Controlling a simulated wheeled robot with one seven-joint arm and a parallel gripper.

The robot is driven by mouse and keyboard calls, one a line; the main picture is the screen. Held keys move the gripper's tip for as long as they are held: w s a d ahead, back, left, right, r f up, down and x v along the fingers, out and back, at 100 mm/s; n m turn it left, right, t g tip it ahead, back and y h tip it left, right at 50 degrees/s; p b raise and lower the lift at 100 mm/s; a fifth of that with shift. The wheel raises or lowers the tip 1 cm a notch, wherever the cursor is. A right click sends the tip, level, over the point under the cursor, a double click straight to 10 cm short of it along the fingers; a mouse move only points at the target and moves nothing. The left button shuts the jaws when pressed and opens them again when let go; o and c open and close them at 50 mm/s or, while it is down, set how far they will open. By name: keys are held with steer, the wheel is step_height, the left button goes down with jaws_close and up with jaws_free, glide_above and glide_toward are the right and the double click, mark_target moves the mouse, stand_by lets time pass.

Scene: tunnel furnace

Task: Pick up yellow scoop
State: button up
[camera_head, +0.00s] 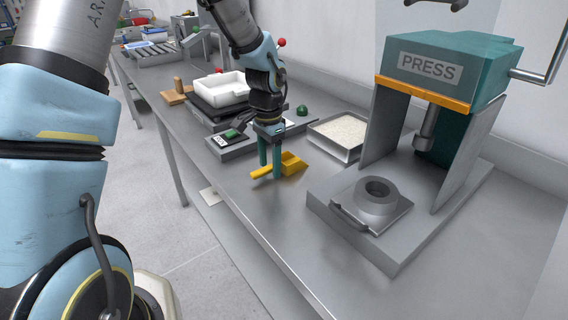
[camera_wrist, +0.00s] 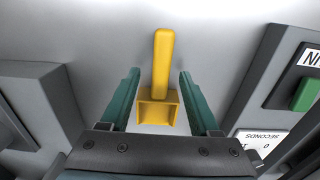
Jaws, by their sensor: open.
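The yellow scoop (camera_head: 292,163) lies on the grey metal bench, its handle pointing left toward the bench's front edge in the head view. In the wrist view the scoop (camera_wrist: 162,62) has its handle pointing up, with its square pan lower down. My gripper (camera_head: 269,172) points down over the scoop, its green fingers apart. In the wrist view the open fingers (camera_wrist: 160,78) stand on either side of the scoop, with a gap on both sides. Neither finger visibly touches it.
A press (camera_head: 455,68) with a round die (camera_head: 377,193) stands to the right. A tray of pale grains (camera_head: 318,140) is behind the scoop. A panel with a green button (camera_head: 231,133) and a scale with a white tub (camera_head: 206,90) stand to the left. The bench front (camera_head: 262,208) is clear.

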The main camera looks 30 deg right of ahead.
jaws_close()
stand_by(0.5)
